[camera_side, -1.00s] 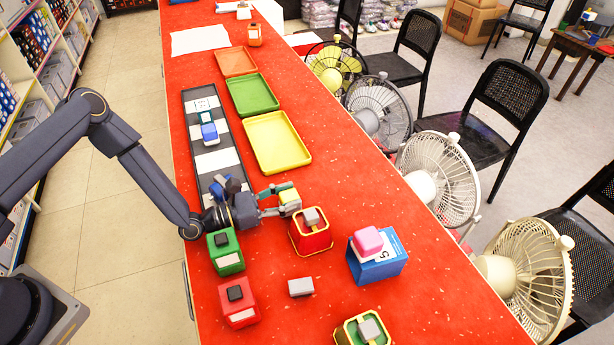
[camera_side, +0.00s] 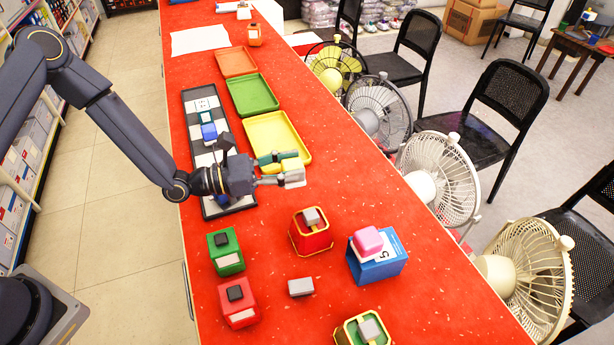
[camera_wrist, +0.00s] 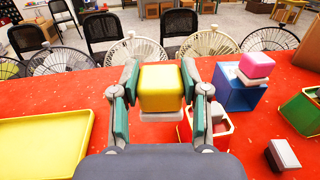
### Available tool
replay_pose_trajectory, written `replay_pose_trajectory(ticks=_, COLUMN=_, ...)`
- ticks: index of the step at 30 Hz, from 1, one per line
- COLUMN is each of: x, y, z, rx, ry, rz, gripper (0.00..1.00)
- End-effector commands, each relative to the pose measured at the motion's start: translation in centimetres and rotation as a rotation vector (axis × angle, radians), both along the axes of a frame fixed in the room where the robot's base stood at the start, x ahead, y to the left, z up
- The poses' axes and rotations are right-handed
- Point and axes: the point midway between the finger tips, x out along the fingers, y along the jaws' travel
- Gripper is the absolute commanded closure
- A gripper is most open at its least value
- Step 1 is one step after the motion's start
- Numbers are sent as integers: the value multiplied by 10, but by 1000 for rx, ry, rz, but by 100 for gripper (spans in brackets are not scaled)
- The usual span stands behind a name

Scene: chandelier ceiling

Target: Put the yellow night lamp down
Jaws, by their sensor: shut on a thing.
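The yellow night lamp (camera_wrist: 160,86) is a rounded yellow block on a pale grey base. My gripper (camera_wrist: 160,78) is shut on it, with one finger on each side, and holds it over the red table. In the side view my gripper (camera_side: 281,168) is by the near end of the yellow tray (camera_side: 276,135), and the lamp is mostly hidden by the fingers. The yellow tray (camera_wrist: 45,142) lies at the left in the wrist view and is empty.
Green (camera_side: 252,95) and orange (camera_side: 236,62) trays lie beyond the yellow one. A black-and-white checked strip (camera_side: 203,100) with a blue block runs on the left. A red box (camera_side: 311,238), a blue box (camera_side: 378,262) with pink top and a green box (camera_side: 225,252) stand nearer.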

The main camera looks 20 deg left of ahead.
Motion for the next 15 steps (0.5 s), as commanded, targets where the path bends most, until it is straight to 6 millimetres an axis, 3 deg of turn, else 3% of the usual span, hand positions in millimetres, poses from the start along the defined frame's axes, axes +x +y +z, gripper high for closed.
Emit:
replay_pose_trajectory(ticks=6, x=-14, y=-27, z=21, rx=7, ry=-6, rz=-320, gripper=95)
replay_pose_trajectory(ticks=15, x=-31, y=-45, z=18, rx=3, ry=-2, rz=-621, gripper=95)
